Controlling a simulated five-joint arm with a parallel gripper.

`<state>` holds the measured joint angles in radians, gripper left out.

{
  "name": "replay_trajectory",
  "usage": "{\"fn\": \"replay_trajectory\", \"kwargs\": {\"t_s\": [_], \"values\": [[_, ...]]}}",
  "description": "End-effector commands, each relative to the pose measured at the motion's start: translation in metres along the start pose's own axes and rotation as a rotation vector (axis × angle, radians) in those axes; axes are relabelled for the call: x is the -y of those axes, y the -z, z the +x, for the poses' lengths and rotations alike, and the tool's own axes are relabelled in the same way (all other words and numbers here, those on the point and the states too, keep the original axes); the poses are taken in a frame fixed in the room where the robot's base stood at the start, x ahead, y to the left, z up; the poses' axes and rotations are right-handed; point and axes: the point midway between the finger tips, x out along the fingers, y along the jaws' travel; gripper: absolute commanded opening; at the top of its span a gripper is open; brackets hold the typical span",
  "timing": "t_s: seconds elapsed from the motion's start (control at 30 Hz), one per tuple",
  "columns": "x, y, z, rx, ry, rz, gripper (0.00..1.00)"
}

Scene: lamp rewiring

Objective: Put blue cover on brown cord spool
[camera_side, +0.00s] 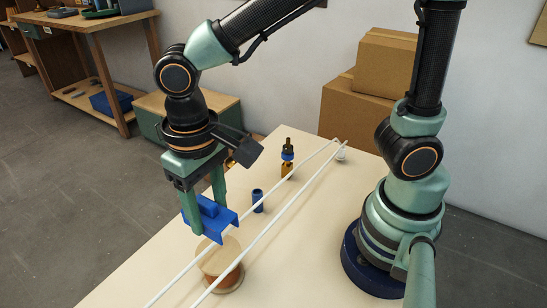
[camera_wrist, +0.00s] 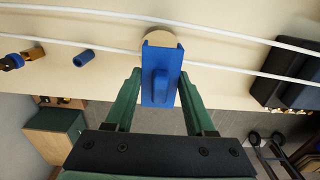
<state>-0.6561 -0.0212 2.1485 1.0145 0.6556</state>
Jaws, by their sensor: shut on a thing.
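My gripper (camera_side: 206,208) is shut on the blue cover (camera_side: 216,222), a bent plate with a raised grip block on top. In the wrist view the cover (camera_wrist: 161,65) sits between my two green fingers (camera_wrist: 160,78). The brown cord spool (camera_side: 222,268) stands on the table, with a pale round top and copper-brown side. The cover is held above the spool's far-left side in the side view, apart from it as far as I can tell. In the wrist view the pale spool top (camera_wrist: 160,37) shows just beyond the cover, which partly hides it.
Two long white rods (camera_side: 262,228) run across the table, passing in front of the spool in the side view. A blue sleeve (camera_side: 258,200) and a brass fitting with a blue collar (camera_side: 287,160) stand behind. Cardboard boxes (camera_side: 365,105) are at the back.

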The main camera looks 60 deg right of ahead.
Motion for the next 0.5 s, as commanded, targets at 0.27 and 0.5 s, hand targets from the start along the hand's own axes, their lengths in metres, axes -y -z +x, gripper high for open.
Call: {"fn": "replay_trajectory", "kwargs": {"t_s": [0.27,0.5], "values": [[0.0,0.0,0.034,0.0,0.0,0.001,0.0],[-0.001,-0.001,0.065,0.004,-0.003,0.001,0.0]]}}
